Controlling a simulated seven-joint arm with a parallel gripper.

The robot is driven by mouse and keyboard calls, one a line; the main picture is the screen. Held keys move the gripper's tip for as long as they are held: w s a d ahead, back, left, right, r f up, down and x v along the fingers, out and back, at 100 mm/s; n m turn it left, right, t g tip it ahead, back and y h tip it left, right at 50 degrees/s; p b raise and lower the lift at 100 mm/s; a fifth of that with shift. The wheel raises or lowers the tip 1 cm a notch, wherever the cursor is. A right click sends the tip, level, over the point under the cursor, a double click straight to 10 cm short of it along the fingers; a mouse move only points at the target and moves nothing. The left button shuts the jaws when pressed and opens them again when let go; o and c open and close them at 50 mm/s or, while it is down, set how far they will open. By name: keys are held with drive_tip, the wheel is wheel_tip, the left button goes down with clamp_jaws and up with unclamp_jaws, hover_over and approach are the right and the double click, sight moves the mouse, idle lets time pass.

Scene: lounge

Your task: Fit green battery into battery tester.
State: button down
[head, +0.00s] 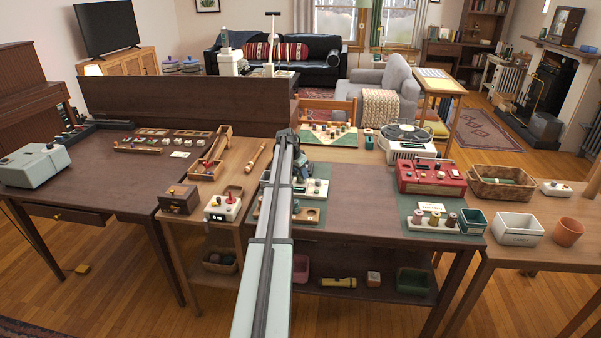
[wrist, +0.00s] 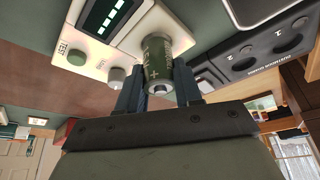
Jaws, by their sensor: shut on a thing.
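The green battery (wrist: 157,58) is between the two fingers of my gripper (wrist: 158,88) in the wrist view, with its plus-marked end toward the camera. The battery tester (wrist: 98,58) is a cream box with a dark display, a green button by the word TEST and a grey knob. The battery overlaps the tester's pale recessed part; whether it is seated there or just above it I cannot tell. In the head view the tester (head: 318,188) shows partly behind my arm, with my gripper (head: 298,168) over its left side. The battery is hidden there.
A dark panel (wrist: 255,55) with round dials or sockets lies close to the right of the battery in the wrist view. A wooden holder (head: 308,215) sits in front of the tester. A red device (head: 430,177) stands to the right, with bare tabletop (head: 363,195) between.

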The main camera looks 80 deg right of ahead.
drive_tip(key=shift+f, duration=0.6)
drive_tip(key=c, duration=0.7)
unclamp_jaws()
drive_tip(key=v, duration=0.7)
drive_tip(key=shift+a+r, duration=0.1)
drive_tip(key=shift+r, duration=0.15)
idle(0.5)
